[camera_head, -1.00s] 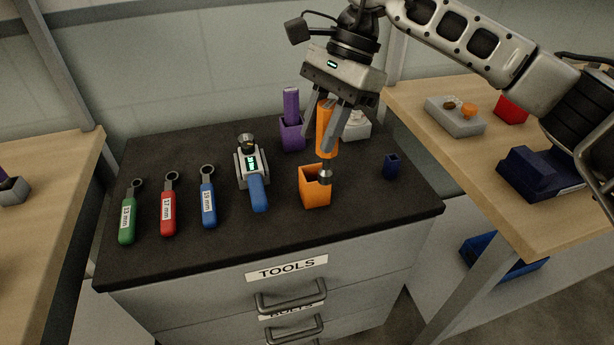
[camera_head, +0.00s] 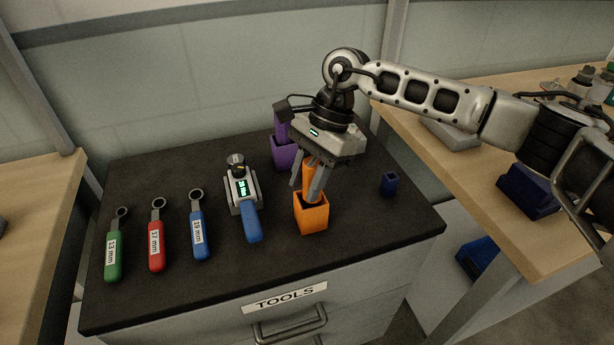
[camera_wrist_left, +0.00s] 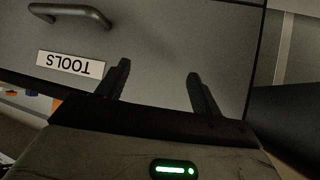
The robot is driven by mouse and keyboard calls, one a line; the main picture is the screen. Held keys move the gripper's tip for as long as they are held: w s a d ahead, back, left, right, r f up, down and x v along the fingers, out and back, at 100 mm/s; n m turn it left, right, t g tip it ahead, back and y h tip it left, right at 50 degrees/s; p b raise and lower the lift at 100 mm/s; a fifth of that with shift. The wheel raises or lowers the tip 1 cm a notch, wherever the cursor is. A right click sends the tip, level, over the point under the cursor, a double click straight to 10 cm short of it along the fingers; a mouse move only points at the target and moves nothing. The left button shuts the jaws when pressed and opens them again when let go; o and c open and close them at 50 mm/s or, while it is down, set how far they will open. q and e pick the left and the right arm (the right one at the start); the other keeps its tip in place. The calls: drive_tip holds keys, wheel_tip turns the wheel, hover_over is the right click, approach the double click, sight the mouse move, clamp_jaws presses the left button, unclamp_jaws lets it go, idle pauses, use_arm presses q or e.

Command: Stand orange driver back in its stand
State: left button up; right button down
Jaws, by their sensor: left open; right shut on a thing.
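The orange driver (camera_head: 309,172) is upright, with its lower part inside the orange stand (camera_head: 312,218) on the black top of the tool cabinet. The stand's walls hide the driver's tip. My right gripper (camera_head: 310,188) is shut on the driver's handle just above the stand's opening. My left gripper is out of the head view. In the left wrist view my left gripper (camera_wrist_left: 160,88) is open and empty in front of the cabinet drawer labelled TOOLS.
A purple stand (camera_head: 285,155) with a purple driver is behind. A small dark blue holder (camera_head: 389,184) is to the right. The front right top is clear.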

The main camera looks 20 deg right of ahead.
use_arm(q)
drive_tip(key=shift+w+r, duration=0.15)
use_arm(e)
drive_tip(key=shift+f, duration=0.2)
drive_tip(key=c, duration=1)
unclamp_jaws()
drive_tip(key=shift+c, duration=0.2)
use_arm(q)
drive_tip(key=shift+w, duration=0.15)
use_arm(e)
drive_tip(key=shift+w+r, duration=0.1)
use_arm(q)
drive_tip(key=shift+s+f+b, duration=0.2)
drive_tip(key=shift+f+b, duration=0.15)
drive_tip(key=shift+b, duration=0.4)
use_arm(e)
drive_tip(key=v, duration=1.2)
use_arm(q)
drive_tip(key=shift+d, duration=0.1)
